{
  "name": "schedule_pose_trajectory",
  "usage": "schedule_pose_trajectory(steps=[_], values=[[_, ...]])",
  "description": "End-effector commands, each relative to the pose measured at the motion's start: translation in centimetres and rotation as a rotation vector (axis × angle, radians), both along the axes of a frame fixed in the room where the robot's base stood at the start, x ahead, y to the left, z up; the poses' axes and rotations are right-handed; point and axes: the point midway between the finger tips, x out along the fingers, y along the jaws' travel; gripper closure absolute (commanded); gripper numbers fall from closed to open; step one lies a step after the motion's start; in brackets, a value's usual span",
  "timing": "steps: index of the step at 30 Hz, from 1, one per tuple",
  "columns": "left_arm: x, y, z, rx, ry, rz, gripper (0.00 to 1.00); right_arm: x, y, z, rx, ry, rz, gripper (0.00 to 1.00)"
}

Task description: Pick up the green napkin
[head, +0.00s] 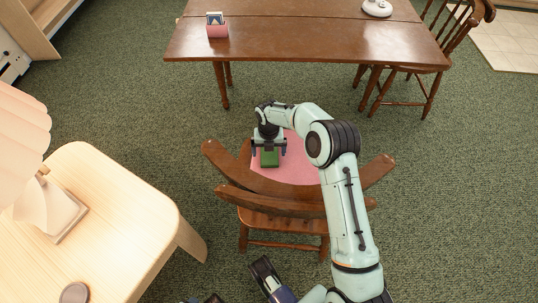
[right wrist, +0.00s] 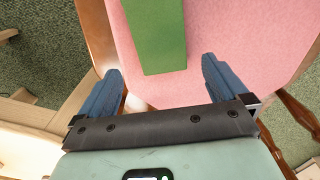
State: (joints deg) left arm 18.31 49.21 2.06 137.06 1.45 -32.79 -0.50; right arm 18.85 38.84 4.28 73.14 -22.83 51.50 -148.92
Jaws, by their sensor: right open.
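The green napkin (head: 269,159) is a small folded block lying on the pink seat (head: 300,171) of a wooden chair. It also shows in the right wrist view (right wrist: 156,36), at the top middle. My right gripper (head: 269,149) is over the seat at the napkin, pointing down, with its fingers spread. In the right wrist view the blue fingertips (right wrist: 162,66) stand apart on either side of the napkin's near end, with a gap to each side. The gripper holds nothing. The napkin's far end is cut off there.
The chair's curved backrest (head: 270,203) lies between my body and the seat. A brown table (head: 300,42) stands beyond, with a pink box (head: 217,31) on it. A pale wooden table (head: 115,215) with a lamp is at left. Green carpet is open at right.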

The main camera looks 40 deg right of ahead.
Motion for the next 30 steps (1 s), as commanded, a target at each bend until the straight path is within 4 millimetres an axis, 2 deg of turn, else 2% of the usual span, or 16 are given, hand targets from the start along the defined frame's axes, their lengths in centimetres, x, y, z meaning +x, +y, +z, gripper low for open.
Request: schedule_pose_trajectory(steps=[11,18,19,24,30], values=[[1.9,1.0,-1.4,0.025,-0.05,0.021,0.44,-0.7,0.2,-4.8,0.0,0.002,0.001,0.0],[2.1,1.1,-1.3,0.027,-0.056,0.023,0.44,-0.7,0.2,-5.1,0.0,0.0,0.001,0.0],[2.1,1.1,-1.3,0.027,-0.056,0.023,0.44,-0.7,0.2,-5.1,0.0,0.0,0.001,0.03],[2.1,1.1,-1.3,0.027,-0.055,0.023,0.44,-0.7,0.2,-5.1,0.0,0.0,0.001,0.56],[2.1,1.1,-1.3,0.027,-0.054,0.021,0.44,-0.7,0.2,-5.1,0.0,0.0,0.0,0.56]])
